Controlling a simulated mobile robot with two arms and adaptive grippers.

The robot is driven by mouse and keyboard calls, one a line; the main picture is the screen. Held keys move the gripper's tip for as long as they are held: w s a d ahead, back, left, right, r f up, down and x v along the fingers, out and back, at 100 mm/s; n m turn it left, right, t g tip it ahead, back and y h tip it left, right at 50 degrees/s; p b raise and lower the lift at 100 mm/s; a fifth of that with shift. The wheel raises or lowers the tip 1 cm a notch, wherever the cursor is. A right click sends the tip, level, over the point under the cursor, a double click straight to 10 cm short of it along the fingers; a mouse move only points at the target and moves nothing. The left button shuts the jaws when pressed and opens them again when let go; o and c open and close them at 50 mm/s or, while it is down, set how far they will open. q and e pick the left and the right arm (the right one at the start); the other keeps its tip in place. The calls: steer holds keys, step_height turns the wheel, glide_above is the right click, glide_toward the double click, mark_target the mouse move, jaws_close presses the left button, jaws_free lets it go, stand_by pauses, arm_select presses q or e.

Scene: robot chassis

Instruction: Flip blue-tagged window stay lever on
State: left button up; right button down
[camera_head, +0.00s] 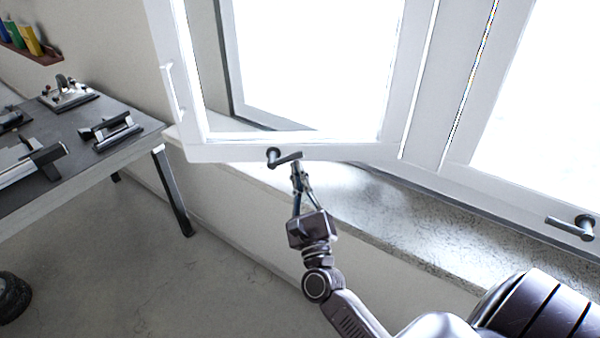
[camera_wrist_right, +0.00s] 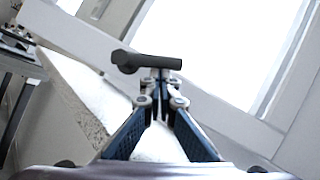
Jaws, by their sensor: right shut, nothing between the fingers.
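A dark window stay lever (camera_head: 284,158) sits on the bottom rail of the open white window sash (camera_head: 240,152), its arm pointing right. It also shows in the right wrist view (camera_wrist_right: 146,62), lying across just beyond my fingertips. My right gripper (camera_head: 297,166) is shut and empty, with its tips at the lever's arm; in the right wrist view the fingertips (camera_wrist_right: 161,78) overlap the lever from below, and I cannot tell whether they touch. A second dark lever (camera_head: 572,227) is on the right window frame. No blue tag can be made out on either lever. My left gripper is not in view.
The speckled stone sill (camera_head: 380,215) runs below the windows. A grey table (camera_head: 80,150) with several metal tools stands at the left, and a red shelf (camera_head: 38,52) hangs above it. The floor (camera_head: 140,260) between table and wall is clear.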

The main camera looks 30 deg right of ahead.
mark_target(292, 155)
steer(key=r+n+y+p, duration=0.1)
steer(key=n+p, duration=0.1)
steer(key=n, duration=0.1)
steer(key=r+n+y+p, duration=0.1)
steer(key=n+p, duration=0.1)
steer(key=p, duration=0.1)
steer(key=r+n+y+p, duration=0.2)
steer(key=n+p, duration=0.1)
steer(key=shift+w+a+n+g, duration=0.15)
steer(key=shift+w+n+g, duration=0.15)
steer(key=shift+g, duration=0.1)
steer(key=shift+a+r+n+p, duration=0.1)
steer(key=shift+r+n+p, duration=0.05)
steer(key=shift+n+p, duration=0.3)
steer(key=shift+w+a+r+p, duration=0.2)
steer(key=shift+a+p, duration=0.05)
steer(key=shift+p, duration=0.2)
steer(key=shift+w+a+r+p, duration=0.4)
steer(key=shift+a+r, duration=0.15)
steer(key=shift+a, duration=0.1)
